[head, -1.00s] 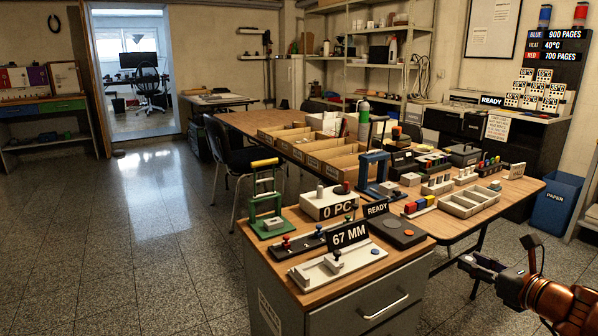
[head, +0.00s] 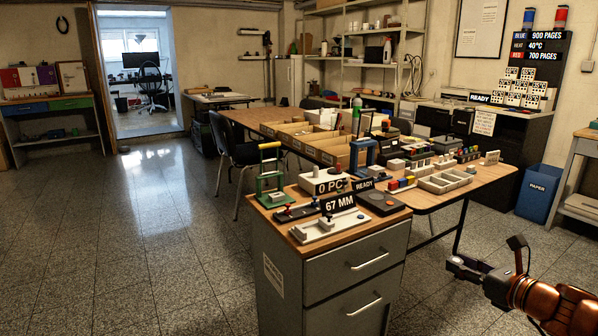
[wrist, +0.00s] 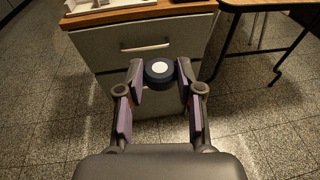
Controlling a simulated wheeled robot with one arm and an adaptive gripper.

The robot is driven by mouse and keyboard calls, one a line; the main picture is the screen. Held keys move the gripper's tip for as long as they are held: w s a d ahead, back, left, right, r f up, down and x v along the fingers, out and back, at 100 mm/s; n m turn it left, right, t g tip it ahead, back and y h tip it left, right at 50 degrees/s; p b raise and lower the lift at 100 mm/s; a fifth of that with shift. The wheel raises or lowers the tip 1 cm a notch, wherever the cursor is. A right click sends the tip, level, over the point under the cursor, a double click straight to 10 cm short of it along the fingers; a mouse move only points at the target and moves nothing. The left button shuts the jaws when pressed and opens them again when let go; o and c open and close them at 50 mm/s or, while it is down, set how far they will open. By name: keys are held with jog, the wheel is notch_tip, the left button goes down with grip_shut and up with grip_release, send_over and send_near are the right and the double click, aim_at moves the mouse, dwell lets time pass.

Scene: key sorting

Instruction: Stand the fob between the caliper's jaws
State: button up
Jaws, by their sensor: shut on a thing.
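The fob is a dark round disc with a white centre in the wrist view (wrist: 159,71). My gripper (wrist: 159,76) is shut on it, one finger on each side. In the head view my gripper (head: 456,263) is in the air to the right of the grey cabinet, well apart from the caliper. The caliper (head: 328,231) is a long pale device lying on the cabinet's wooden top, with a "67 MM" display above it. Its jaws are too small to make out clearly, and the display partly covers them.
The grey drawer cabinet (head: 345,275) stands ahead. On its top are a green frame with a yellow bar (head: 270,178), a "0 PC" box (head: 318,172) and a dark flat device (head: 383,201). A longer table (head: 478,190) stands behind. Floor at left is clear.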

jog(key=shift+a, duration=0.25)
jog(key=w+a+f+n+g+y, duration=0.3)
jog(key=w+a+f, duration=0.1)
jog(key=a, duration=0.4)
jog(key=w+a+f+n+g+y, duration=0.2)
jog(key=w+a+f+n+y, duration=0.15)
jog(key=a, duration=0.55)
notch_tip(320, 180, up, 20)
jog(key=p, duration=2.8)
jog(key=shift+r+p, duration=0.2)
jog(key=shift+p, duration=0.15)
jog(key=shift+a+y, duration=0.15)
jog(key=shift+y, duration=0.1)
